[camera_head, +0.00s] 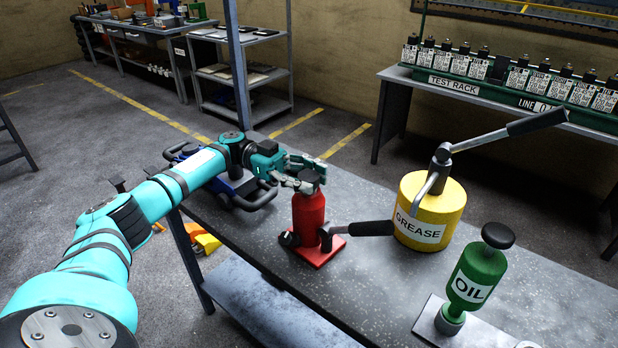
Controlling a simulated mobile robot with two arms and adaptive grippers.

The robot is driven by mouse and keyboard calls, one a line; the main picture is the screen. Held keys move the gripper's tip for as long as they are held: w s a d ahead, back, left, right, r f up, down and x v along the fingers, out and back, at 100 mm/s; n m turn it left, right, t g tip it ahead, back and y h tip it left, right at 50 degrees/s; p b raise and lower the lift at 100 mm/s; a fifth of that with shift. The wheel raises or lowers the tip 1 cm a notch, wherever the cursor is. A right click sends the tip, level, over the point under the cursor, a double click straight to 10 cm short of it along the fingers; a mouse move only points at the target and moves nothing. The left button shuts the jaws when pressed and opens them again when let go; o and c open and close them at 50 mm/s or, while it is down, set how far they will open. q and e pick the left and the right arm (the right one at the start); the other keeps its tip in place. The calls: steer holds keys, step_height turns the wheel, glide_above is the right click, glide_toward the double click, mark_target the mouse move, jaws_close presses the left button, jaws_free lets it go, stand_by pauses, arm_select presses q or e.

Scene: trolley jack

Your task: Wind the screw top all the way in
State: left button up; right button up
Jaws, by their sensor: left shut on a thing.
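A red bottle jack (308,218) stands upright on its square red base plate on the grey bench. A dark screw top (309,177) sits at its upper end. A black-gripped pump handle (360,229) sticks out to the right from the jack's foot. My left arm is teal and comes in from the left. My left gripper (302,176) is at the top of the jack, shut on the screw top, with its fingers covering part of it. How far the screw stands out of the jack is hard to tell. My right gripper is not in view.
A yellow GREASE can (429,210) with a long lever stands right of the jack. A green OIL bottle (475,277) stands nearer the front right. A blue tool with black handles (240,190) lies behind my left forearm. The bench (375,285) is bare in front of the jack.

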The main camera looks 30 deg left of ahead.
mark_target(299, 174)
arm_select(q)
steer(key=shift+r, duration=0.3)
steer(key=o, duration=1.2)
steer(key=shift+s+f, duration=0.1)
steer(key=shift+f, duration=0.1)
steer(key=shift+a, duration=3.75)
